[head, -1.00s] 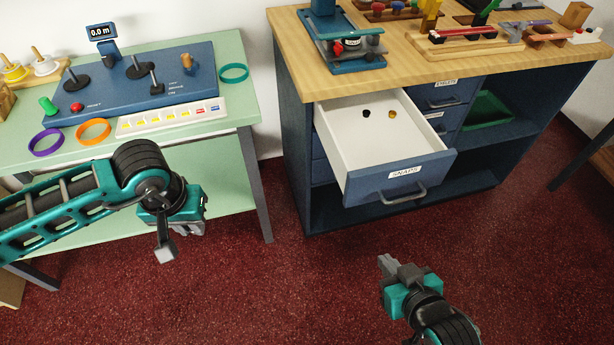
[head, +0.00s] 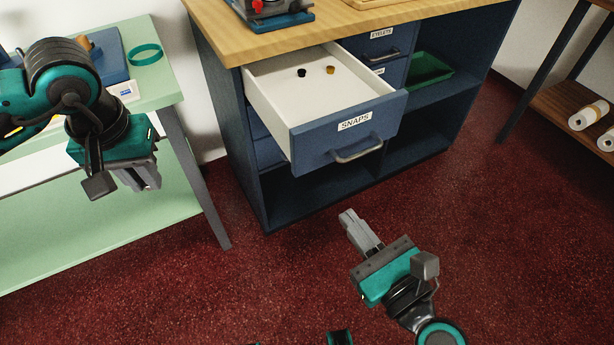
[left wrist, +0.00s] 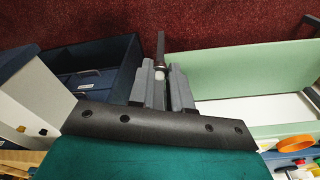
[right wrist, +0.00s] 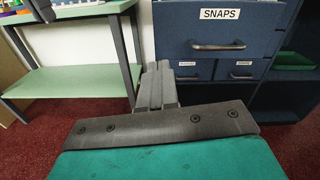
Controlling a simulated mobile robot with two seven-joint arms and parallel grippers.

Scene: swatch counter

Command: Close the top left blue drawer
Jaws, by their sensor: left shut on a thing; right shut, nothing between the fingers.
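The blue SNAPS drawer (head: 345,138) is the top left one in the blue cabinet and stands well pulled out. Its white inside holds a black snap (head: 301,73) and a brass snap (head: 330,70). Its front and handle show in the right wrist view (right wrist: 219,47). My right gripper (head: 347,215) is shut and empty, below and in front of the drawer front, apart from it. My left gripper (head: 149,184) is beside the green table, left of the drawer. It is shut on a small pale thing (left wrist: 159,75), mostly hidden between its fingers.
The green table (head: 110,230) stands left of the cabinet, its dark leg near my left gripper. A wooden counter (head: 215,35) tops the cabinet. The EYELETS drawer (head: 380,46) beside the open one is shut. A green tray (head: 430,68) lies in the open shelf. Red floor in front is clear.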

